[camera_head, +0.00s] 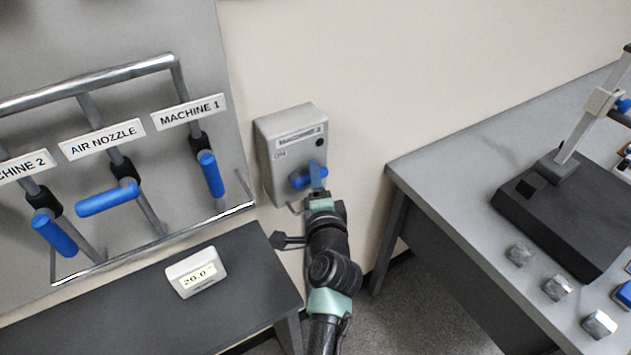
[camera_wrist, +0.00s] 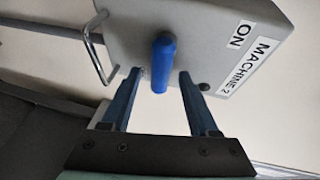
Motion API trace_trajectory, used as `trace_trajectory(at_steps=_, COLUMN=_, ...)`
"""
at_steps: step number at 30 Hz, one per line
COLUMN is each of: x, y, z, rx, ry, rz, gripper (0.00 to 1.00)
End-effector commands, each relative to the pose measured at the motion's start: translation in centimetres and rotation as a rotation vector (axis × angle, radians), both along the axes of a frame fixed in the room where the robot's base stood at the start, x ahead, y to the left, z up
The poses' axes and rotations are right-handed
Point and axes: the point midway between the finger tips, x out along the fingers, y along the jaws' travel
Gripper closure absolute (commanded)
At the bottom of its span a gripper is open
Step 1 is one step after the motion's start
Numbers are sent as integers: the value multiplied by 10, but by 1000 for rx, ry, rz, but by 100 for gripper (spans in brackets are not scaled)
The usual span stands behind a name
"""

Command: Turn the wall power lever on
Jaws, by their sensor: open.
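The wall power lever (camera_wrist: 163,62) has a blue handle and sits on a grey wall box (camera_head: 262,165) marked MACHINE 2 and ON. In the head view the blue lever (camera_head: 299,181) is partly hidden by my gripper (camera_head: 318,178). In the wrist view my gripper (camera_wrist: 160,85) is open, with one finger on each side of the lever's end. The fingers look apart from the handle; whether either touches it I cannot tell. A thin metal loop (camera_wrist: 98,50) stands out from the box's edge.
A display (camera_head: 195,272) reading about 20.0 stands on a dark table (camera_head: 262,262). A grey bench (camera_head: 455,165) is at right.

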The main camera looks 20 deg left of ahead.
Motion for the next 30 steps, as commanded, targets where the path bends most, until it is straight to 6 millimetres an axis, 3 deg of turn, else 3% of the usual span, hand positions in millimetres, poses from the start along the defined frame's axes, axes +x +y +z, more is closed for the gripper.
trace_trajectory(at_steps=2, x=0, y=0, z=0, rx=0, ry=0, rz=0, gripper=39)
trace_trajectory(at_steps=12, x=0, y=0, z=0, rx=0, ry=0, rz=-1, gripper=99)
trace_trajectory(at_steps=30, x=-1, y=-1, z=-1, rx=-70, ry=-94, rz=-2, gripper=100)
